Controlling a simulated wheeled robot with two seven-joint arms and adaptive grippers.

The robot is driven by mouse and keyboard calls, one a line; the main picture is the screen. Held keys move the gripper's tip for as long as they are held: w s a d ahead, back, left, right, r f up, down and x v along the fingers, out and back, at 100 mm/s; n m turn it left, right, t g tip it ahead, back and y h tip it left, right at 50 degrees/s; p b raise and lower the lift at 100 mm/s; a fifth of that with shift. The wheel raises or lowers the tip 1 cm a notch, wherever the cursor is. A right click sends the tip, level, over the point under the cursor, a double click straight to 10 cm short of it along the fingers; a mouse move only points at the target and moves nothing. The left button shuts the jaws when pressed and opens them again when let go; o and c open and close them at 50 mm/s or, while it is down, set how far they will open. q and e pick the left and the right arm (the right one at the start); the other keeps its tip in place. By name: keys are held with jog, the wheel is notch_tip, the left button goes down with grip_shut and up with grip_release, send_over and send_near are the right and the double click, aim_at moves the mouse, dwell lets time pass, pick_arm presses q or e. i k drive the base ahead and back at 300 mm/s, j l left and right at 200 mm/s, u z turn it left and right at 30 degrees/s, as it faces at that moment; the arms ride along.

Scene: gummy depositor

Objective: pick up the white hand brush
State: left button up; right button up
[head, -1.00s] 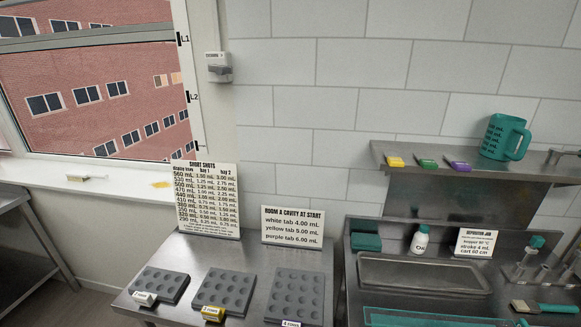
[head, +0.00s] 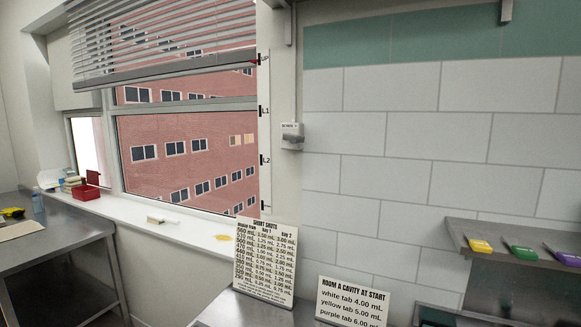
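A small white object with a darker end lies on the windowsill in the head view. It looks like the white hand brush (head: 155,220), but it is too small to make out its bristles. It lies flat near the sill's front edge, to the left of a yellow patch (head: 223,237). Neither of my grippers is in view.
The white windowsill (head: 185,229) is mostly clear around the brush. A red box (head: 86,192) stands at its left end. A steel table (head: 66,239) stands at left. A chart sign (head: 265,260) stands on the bench at right.

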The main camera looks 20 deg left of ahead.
aim_at(155, 219)
jog(key=u, duration=1.1)
